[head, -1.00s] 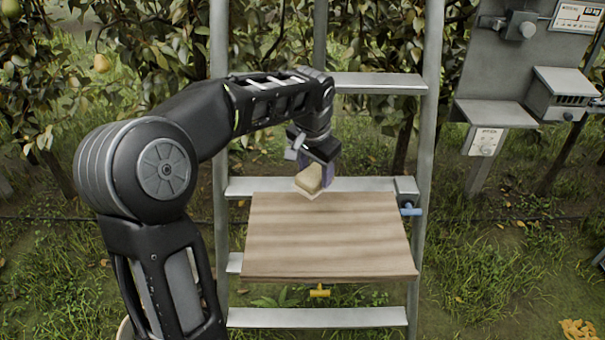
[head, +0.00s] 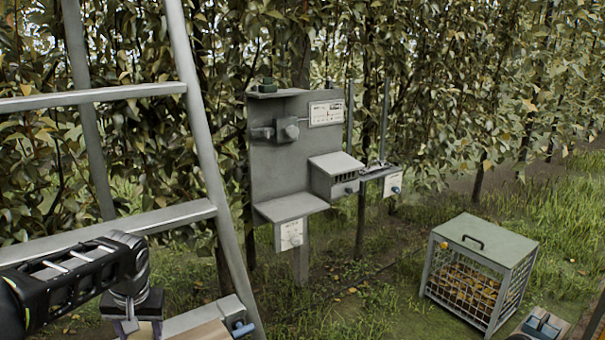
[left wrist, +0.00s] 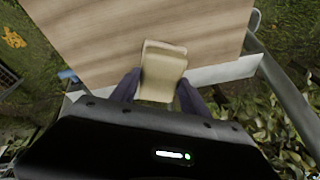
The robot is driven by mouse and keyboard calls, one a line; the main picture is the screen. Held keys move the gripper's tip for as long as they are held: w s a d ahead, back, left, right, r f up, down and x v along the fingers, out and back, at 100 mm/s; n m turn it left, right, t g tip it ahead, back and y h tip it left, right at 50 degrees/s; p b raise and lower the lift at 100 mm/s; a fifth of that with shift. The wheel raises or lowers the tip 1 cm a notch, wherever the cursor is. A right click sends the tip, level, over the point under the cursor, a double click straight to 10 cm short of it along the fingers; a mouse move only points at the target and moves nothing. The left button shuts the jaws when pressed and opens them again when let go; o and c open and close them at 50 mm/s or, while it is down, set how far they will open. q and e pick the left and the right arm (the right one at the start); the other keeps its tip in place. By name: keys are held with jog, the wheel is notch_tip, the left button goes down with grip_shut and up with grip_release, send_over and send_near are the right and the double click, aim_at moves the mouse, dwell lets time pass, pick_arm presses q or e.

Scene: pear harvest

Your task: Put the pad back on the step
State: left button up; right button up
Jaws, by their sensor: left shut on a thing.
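The pad (left wrist: 163,68), a cream block, is between the two purple fingers of my left gripper (left wrist: 159,91) in the left wrist view. My left gripper is shut on it. The pad overlaps the edge of a wooden board (left wrist: 95,38) on the ladder; I cannot tell whether it touches the board. A grey ladder step (left wrist: 222,71) shows beside the board's edge. My right gripper is not in view.
The metal ladder (head: 205,150) stands at the left, with a blue knob (head: 242,328) low on it. A grey panel stand (head: 275,165) with shelves is mid-view. A mesh-sided crate (head: 487,240) stands on the grass at right. Open grass lies between them.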

pick_arm(q)
jog(key=w+d+f, duration=0.1)
jog(key=d, duration=0.4)
jog(key=d+f+m, duration=0.1)
jog(key=d, duration=0.4)
jog(key=w+d+f+m, duration=0.1)
jog(key=d, duration=0.4)
jog(key=shift+w+d+f+h, duration=0.2)
jog(key=shift+w+f+h, duration=0.1)
jog(key=shift+f, duration=0.1)
jog(key=shift+d, duration=0.1)
